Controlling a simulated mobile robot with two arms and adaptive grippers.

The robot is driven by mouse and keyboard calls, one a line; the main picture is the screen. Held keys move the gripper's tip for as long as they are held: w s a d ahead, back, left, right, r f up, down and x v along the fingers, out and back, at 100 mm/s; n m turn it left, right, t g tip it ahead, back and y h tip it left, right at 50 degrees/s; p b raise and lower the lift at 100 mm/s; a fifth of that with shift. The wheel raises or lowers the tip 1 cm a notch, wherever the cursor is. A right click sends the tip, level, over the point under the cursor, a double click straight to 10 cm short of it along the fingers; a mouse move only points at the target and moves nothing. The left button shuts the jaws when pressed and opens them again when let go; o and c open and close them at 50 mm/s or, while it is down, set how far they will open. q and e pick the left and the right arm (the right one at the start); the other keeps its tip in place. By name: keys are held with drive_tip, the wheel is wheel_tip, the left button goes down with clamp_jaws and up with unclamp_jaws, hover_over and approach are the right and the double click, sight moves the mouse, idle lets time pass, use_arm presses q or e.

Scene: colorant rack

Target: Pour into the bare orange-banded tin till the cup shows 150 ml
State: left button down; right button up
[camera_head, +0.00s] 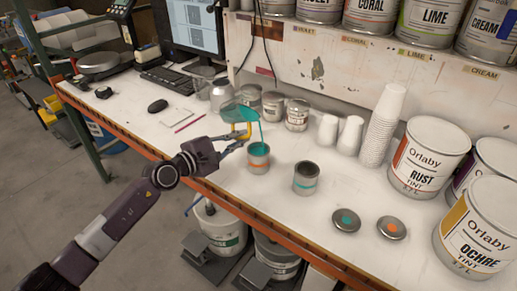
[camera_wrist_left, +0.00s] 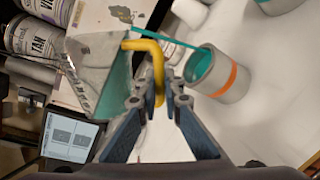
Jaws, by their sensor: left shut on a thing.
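My left gripper (camera_head: 238,138) is shut on the yellow handle of a clear measuring cup (camera_head: 236,112). The cup is tilted above the orange-banded tin (camera_head: 258,164), and a teal stream (camera_head: 261,132) falls from its lip into the tin. The tin stands upright and open, with teal inside and no label on its side. In the left wrist view the cup (camera_wrist_left: 96,62) holds teal liquid; its marks are too small to read. The gripper (camera_wrist_left: 158,108) and the orange-banded tin (camera_wrist_left: 236,86) show there too. My right gripper is in no view.
An open teal-banded tin (camera_head: 305,182) stands right of the orange-banded one. Two lids (camera_head: 345,220) (camera_head: 391,228) lie in front. Small tins (camera_head: 297,115) stand behind, with paper cups (camera_head: 382,125) and large paint tins (camera_head: 425,165) to the right. An orange edge (camera_head: 240,203) bounds the bench.

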sight(240, 117)
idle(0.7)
use_arm(q)
drive_tip(key=n+b, duration=0.1)
drive_tip(key=n, duration=0.1)
drive_tip(key=s+d+n+h+b, duration=0.1)
drive_tip(key=n+b, duration=0.1)
drive_tip(key=d+n+g+h+b, duration=0.1)
drive_tip(key=n+b, duration=0.1)
drive_tip(key=shift+s+d, duration=0.1)
drive_tip(key=shift+s, duration=0.1)
wheel_tip(240, 117, up, 7)
drive_tip(key=s+d+n+h+p, duration=0.1)
drive_tip(key=d+n+h+p, duration=0.1)
drive_tip(key=n+p, duration=0.1)
drive_tip(key=shift+s+g, duration=0.25)
drive_tip(key=shift+g, duration=0.05)
drive_tip(key=shift+a+f, duration=0.1)
